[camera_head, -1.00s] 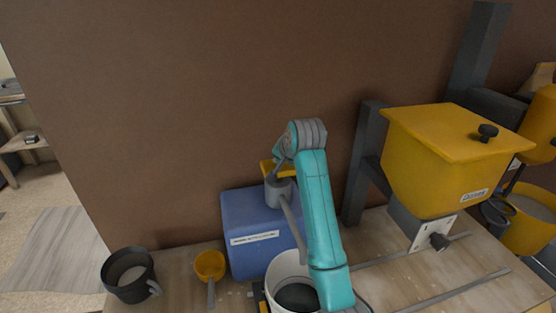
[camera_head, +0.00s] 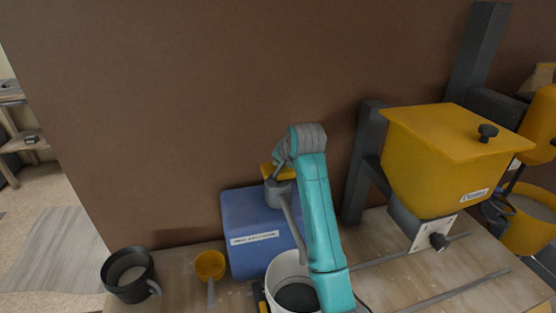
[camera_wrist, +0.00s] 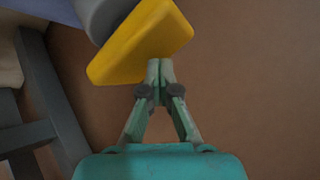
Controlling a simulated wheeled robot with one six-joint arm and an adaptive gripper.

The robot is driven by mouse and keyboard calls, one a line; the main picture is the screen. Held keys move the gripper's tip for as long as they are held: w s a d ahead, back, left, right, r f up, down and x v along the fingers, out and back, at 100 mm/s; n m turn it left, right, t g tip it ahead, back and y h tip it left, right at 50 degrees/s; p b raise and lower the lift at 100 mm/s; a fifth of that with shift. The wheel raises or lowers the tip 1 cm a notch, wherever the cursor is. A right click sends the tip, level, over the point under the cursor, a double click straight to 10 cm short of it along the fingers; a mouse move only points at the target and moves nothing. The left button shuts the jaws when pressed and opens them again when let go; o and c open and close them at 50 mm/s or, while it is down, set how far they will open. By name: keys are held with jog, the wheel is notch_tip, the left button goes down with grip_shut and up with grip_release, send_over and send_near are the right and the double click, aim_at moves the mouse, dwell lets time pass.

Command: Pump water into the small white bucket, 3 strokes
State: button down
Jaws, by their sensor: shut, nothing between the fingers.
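The blue water tank (camera_head: 245,225) stands on the bench against the brown wall, with a label on its front. On top is a grey pump collar (camera_head: 277,188) with a yellow pump head (camera_head: 268,168) and a grey spout tube (camera_head: 290,215) slanting down. The small white bucket (camera_head: 276,274) stands in front, under the spout, partly hidden by my arm; its inside looks dark. My gripper (camera_wrist: 160,66) is shut and empty, with its tips at the edge of the yellow pump head (camera_wrist: 140,45) in the wrist view. I cannot tell whether they touch.
A black mug (camera_head: 128,275) and a yellow scoop (camera_head: 209,265) stand left of the tank. A yellow hopper (camera_head: 435,160) with a lid stands to the right. Rails (camera_head: 455,290) lie on the bench below it. A yellow bucket (camera_head: 530,225) is at the far right.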

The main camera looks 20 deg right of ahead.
jog(key=shift+f, duration=0.75)
dwell(0.5)
dwell(0.3)
jog(key=shift+r, duration=2.85)
jog(key=shift+r, duration=2.5)
notch_tip(320, 180, up, 4)
jog(key=shift+f, duration=0.1)
jog(key=shift+f, duration=0.15)
